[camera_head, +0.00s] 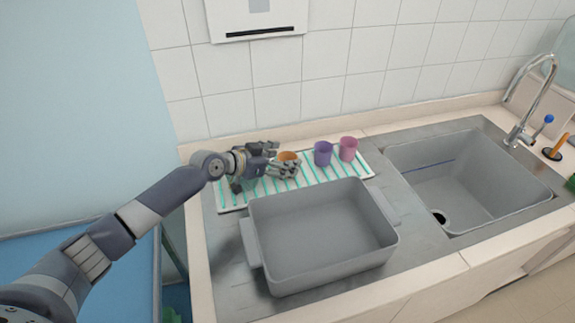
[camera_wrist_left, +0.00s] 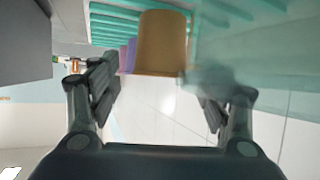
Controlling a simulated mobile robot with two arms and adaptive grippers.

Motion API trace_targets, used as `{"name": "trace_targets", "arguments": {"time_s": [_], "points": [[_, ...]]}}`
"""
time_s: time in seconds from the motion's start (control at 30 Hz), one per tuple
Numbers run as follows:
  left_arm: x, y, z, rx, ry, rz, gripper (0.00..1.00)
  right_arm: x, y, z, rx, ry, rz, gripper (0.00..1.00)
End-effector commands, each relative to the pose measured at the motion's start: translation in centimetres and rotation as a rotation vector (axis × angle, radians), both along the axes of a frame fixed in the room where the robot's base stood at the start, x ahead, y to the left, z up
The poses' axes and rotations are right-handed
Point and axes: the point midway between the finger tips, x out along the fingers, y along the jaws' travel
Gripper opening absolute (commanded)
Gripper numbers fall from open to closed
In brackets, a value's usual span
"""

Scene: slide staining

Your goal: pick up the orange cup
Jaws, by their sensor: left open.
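The orange cup (camera_head: 288,157) stands on a white mat with teal stripes, partly hidden by my left gripper in the head view. In the left wrist view the orange cup (camera_wrist_left: 162,42) is large, ahead of the fingertips and roughly between their lines. My left gripper (camera_head: 287,168) is open at the cup, one finger on each side. Its fingers show at both sides of the left wrist view (camera_wrist_left: 160,95), with nothing held between them. I cannot tell whether a finger touches the cup. My right gripper does not show.
A purple cup (camera_head: 323,154) and a pink cup (camera_head: 348,149) stand to the right on the striped mat (camera_head: 226,200). A grey tub (camera_head: 322,236) sits in front of the mat. A sink (camera_head: 465,185) with a tap (camera_head: 528,100) is at the right. A tiled wall is behind.

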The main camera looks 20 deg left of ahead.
Motion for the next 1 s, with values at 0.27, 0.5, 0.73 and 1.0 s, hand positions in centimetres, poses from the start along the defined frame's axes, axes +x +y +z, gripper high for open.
{"name": "trace_targets", "arguments": {"time_s": [0.27, 0.5, 0.73, 1.0], "points": [[0.0, 0.0, 0.0, 0.0, 0.0, -0.001, 0.41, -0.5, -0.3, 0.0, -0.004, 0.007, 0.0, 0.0], [-0.1, 0.0, 0.0, -0.001, 0.002, 0.0, 0.35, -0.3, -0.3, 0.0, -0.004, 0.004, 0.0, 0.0], [0.0, 0.0, 0.7, -0.001, -0.002, -0.002, 0.35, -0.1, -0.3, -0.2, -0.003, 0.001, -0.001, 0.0], [0.0, 0.0, 5.7, 0.001, -0.005, -0.002, 0.35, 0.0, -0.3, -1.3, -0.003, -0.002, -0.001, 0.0]]}}
